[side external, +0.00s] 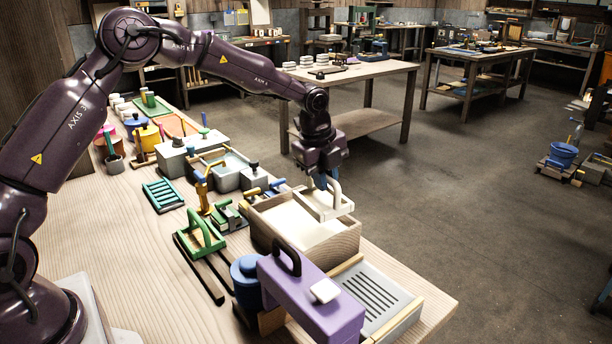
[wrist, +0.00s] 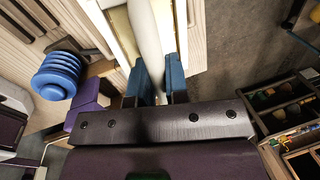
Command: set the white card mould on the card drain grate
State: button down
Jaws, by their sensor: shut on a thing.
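The white card mould (side external: 322,207) is a pale shallow frame with an upright handle, hanging from my gripper (side external: 328,182). It is over the back right part of a wooden vat (side external: 345,245) with white contents; I cannot tell how much gap lies between them. My gripper's blue fingers are shut on the handle. In the wrist view my gripper (wrist: 159,86) has its fingers on both sides of the white mould handle (wrist: 147,35), which hides part of what lies below. The card drain grate (side external: 372,295), a grey slotted plate in a wooden frame, lies bare at the table's front right.
A purple block-shaped device (side external: 310,300) with a dark handle stands left of the grate. A blue round pot (side external: 246,278) is beside it. A green-handled rack (side external: 200,240) and several tools crowd the bench left of the vat. Open floor lies to the right.

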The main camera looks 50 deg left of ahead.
jog(key=s+d+f, duration=0.2)
jog(key=d, duration=0.7)
jog(key=s+d+f, duration=0.2)
jog(key=d, duration=0.7)
jog(key=shift+n, duration=0.7)
jog(key=shift+w+a+f, duration=0.15)
jog(key=shift+f, duration=1.2)
jog(key=shift+w+a+f, duration=0.1)
jog(key=shift+a+f, duration=0.05)
jog(key=shift+f, duration=1.15)
jog(key=shift+f, duration=0.4)
jog(key=c, duration=1.1)
grip_release()
jog(key=shift+o, duration=0.2)
